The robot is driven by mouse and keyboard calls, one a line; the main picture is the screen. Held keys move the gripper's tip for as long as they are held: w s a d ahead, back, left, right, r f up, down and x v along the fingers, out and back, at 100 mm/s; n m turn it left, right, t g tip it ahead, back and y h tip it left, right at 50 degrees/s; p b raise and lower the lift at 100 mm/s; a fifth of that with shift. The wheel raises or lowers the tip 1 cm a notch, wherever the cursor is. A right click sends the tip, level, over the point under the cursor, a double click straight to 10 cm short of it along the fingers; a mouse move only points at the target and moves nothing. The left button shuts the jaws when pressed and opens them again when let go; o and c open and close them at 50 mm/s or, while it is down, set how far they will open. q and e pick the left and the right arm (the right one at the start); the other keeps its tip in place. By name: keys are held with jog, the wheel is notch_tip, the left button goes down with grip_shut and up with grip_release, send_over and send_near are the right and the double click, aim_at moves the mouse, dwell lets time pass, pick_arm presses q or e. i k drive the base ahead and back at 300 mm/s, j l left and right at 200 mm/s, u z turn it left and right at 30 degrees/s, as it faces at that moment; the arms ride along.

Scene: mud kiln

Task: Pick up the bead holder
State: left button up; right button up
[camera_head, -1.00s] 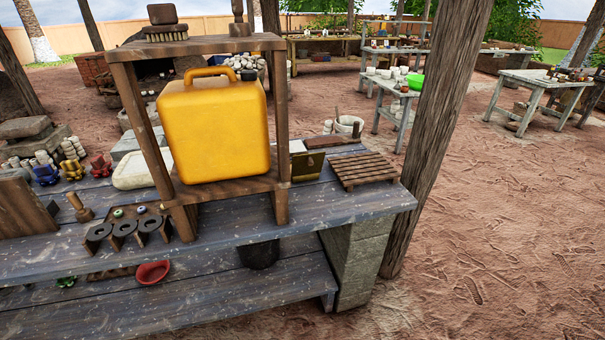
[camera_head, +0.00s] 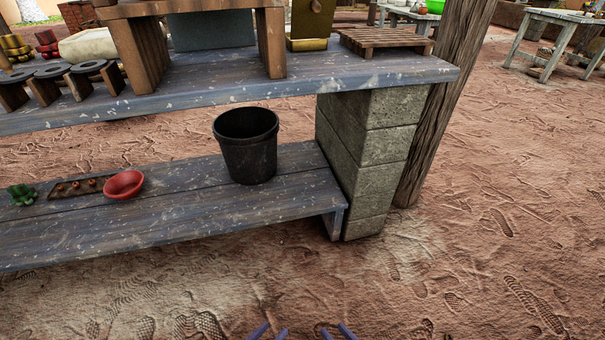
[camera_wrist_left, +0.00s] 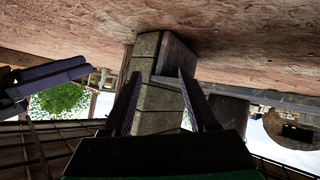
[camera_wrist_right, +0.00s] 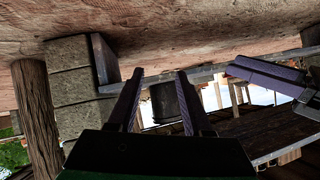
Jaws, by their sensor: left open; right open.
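A small dark strip with several red-orange beads on it (camera_head: 78,187), which looks like the bead holder, lies flat on the lower plank shelf at the left in the head view. It lies between a green flower-shaped piece (camera_head: 22,194) and a red bowl (camera_head: 124,184). My left gripper (camera_head: 270,333) and right gripper (camera_head: 336,333) show only their purple tips at the bottom edge, well to the right of the strip and apart from everything. Both are open and empty; the left wrist view (camera_wrist_left: 160,76) and right wrist view (camera_wrist_right: 161,73) show spread fingers. I cannot make out the strip in the wrist views.
A black bucket (camera_head: 246,145) stands on the lower shelf. The upper bench plank (camera_head: 290,88) overhangs it, on a block pillar (camera_head: 370,160) at the right. Ring-topped wooden stands (camera_head: 52,82) and a slatted rack (camera_head: 385,40) are on top. The ground in front is clear.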

aim_at(48, 47)
jog(key=u, duration=1.4)
